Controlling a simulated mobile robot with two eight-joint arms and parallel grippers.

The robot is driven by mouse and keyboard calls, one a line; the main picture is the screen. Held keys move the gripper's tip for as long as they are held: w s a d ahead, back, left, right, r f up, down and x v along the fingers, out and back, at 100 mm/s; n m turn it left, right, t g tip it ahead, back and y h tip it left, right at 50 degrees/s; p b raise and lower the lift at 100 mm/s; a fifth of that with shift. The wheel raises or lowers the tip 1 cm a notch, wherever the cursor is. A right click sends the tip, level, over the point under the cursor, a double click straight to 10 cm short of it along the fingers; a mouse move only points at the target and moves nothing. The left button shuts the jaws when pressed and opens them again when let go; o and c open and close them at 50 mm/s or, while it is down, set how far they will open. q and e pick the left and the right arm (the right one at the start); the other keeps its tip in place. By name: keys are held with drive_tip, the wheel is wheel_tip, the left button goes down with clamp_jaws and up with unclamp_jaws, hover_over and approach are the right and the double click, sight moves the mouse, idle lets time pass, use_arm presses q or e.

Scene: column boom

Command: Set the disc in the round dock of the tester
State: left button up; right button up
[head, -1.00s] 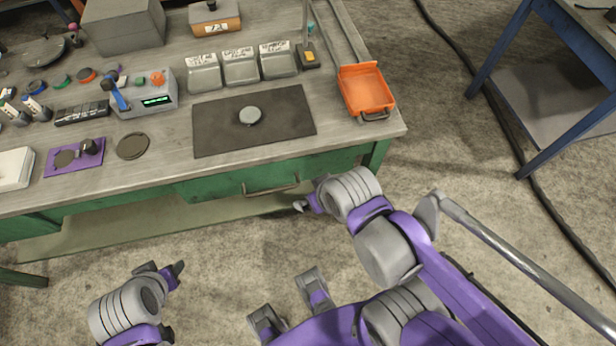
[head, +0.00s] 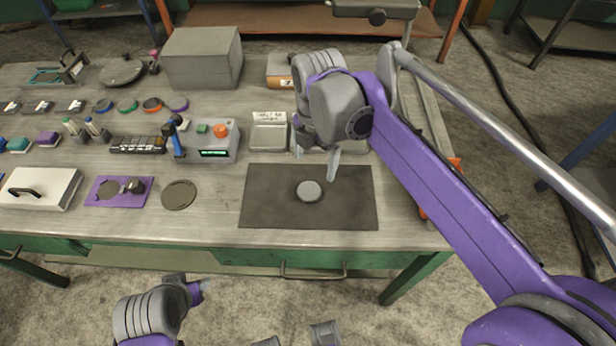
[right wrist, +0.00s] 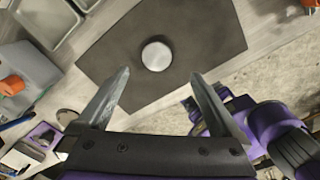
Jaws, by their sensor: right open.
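The light grey disc (head: 310,191) lies flat on a dark mat (head: 262,212); it also shows in the right wrist view (right wrist: 157,56). My right gripper (head: 315,162) is open and empty above the mat, and in the right wrist view the disc appears just beyond its spread fingertips (right wrist: 160,76). The grey tester (head: 214,155) has a green display, an orange knob and a blue-handled lever.
A dark round pad (head: 179,195) lies between the purple plate and the mat. Metal trays (head: 268,136) stand behind the mat, partly hidden by my right arm. A large grey box (head: 202,58) is at the back. An orange bin (head: 455,164) is mostly hidden by my arm.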

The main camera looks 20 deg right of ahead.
drive_tip(key=w+n, duration=0.1)
hover_over(310, 189)
drive_tip(key=f, duration=0.5)
drive_tip(key=shift+w+d+b, duration=0.1)
drive_tip(key=shift+d+b, duration=0.1)
drive_tip(key=shift+b, duration=0.1)
drive_tip(key=f, duration=0.5)
drive_tip(key=shift+a+f, duration=0.2)
drive_tip(key=shift+f, duration=0.05)
drive_tip(key=shift+c, duration=0.2)
clamp_jaws()
